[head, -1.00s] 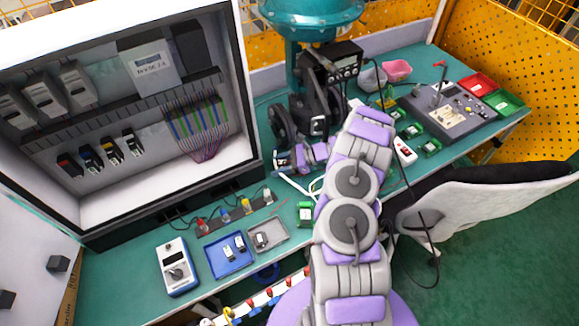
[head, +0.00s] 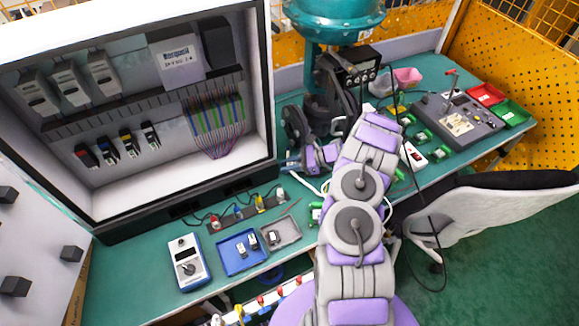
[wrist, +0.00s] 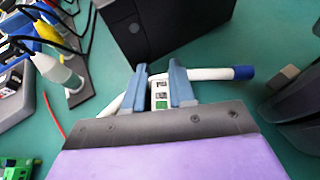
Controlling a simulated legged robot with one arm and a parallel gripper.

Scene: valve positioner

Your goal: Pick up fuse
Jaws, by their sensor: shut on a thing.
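My gripper (wrist: 160,88) has its two blue-grey fingers closed on a small white block (wrist: 160,97) with dark windows and a green part. This may be the fuse, but I cannot tell for certain. Behind the fingers a white rod with a blue end (wrist: 220,73) crosses the green table. In the head view my gripper (head: 291,164) is near the black device, and what it holds is too small to make out. Small white-and-dark parts lie in a blue tray (head: 232,268) and a grey tray (head: 291,240).
An open white cabinet (head: 100,203) stands at the left. A blue-and-white meter (head: 187,262) is on the table's front. A teal valve (head: 335,22) rises at the back. A grey control box (head: 455,122) and red and green bins sit right. A white chair (head: 500,210) stands in front.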

